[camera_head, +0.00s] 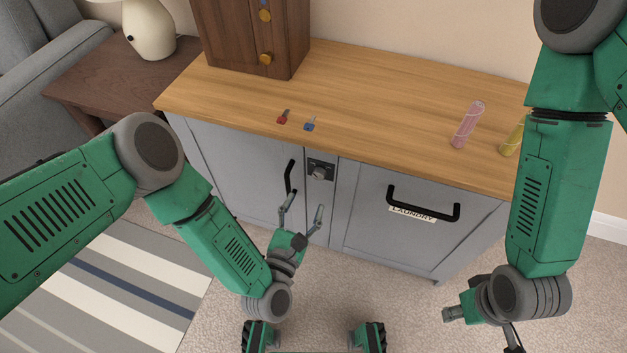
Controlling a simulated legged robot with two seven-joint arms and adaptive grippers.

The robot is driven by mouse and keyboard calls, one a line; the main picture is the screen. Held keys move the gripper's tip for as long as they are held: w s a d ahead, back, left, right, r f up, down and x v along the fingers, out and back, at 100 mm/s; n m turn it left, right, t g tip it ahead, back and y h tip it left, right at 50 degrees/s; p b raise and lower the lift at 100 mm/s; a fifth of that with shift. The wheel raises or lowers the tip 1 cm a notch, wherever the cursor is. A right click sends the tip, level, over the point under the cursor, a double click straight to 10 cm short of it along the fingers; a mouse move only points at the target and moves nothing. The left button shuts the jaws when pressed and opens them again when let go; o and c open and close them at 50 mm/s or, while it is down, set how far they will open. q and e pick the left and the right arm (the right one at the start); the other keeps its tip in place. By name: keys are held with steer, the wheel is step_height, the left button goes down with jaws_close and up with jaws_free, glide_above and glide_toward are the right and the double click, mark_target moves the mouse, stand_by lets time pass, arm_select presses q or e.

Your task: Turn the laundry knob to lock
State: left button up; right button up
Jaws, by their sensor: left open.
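The laundry knob (318,172) is a round grey knob on a dark square plate, set upright in the front of the grey cabinet between its two doors. The lettering on the plate is too small to read. My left gripper (303,210) is open and empty, its two fingers pointing up just below the knob, apart from it. Its left finger is near the lower end of the left door's black handle (290,177); I cannot tell if they touch. My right gripper (512,335) is at the lower right, mostly cut off by the frame edge, well away from the knob.
The right door has a black handle (423,212) with a "LAUNDRY" label (412,215). On the wooden top (380,100) lie a red item (283,117), a blue item (309,125), a pink tube (467,125) and a yellow tube (512,140). A wooden box (240,40) stands behind.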

mark_target(318, 178)
arm_select(q)
steer(key=x, duration=0.3)
steer(key=b+x, duration=0.1)
steer(key=x, duration=0.2)
steer(key=shift+w+d, duration=0.2)
steer(key=shift+d, duration=0.1)
steer(key=shift+w+d+b, duration=0.1)
steer(key=shift+w+b, duration=0.25)
steer(key=shift+w, duration=0.3)
jaws_close()
